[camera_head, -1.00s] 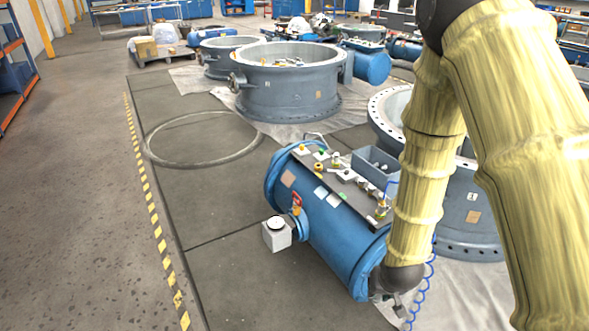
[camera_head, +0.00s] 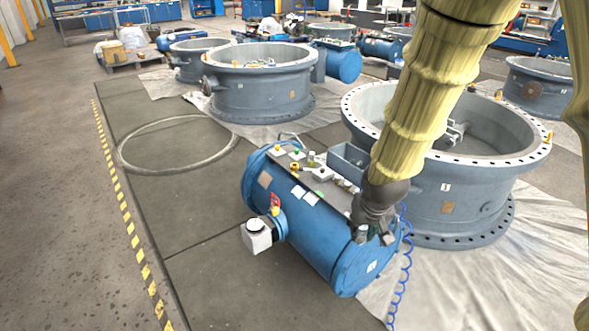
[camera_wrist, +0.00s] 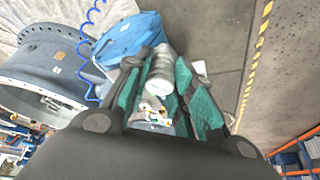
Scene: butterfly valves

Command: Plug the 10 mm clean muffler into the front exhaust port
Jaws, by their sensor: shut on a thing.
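My gripper (camera_head: 374,238) is at the right end of the blue tank (camera_head: 315,240), close in front of its end in the picture. In the wrist view my gripper (camera_wrist: 160,85) has its teal-padded fingers closed around a pale grey, ribbed cylinder (camera_wrist: 159,72), which looks like the muffler; its size and cleanness cannot be read. Valve fittings (camera_head: 320,173) sit in a row on the dark plate atop the tank. The front exhaust port cannot be picked out; my gripper and wrist cover part of that end of the plate.
A grey bin (camera_head: 346,160) stands behind the fittings. A large grey flanged ring (camera_head: 460,200) stands close on the right. A coiled blue hose (camera_head: 404,250) hangs beside the tank end. A white box-like unit (camera_head: 258,236) juts from the tank's left side. The floor at left is clear.

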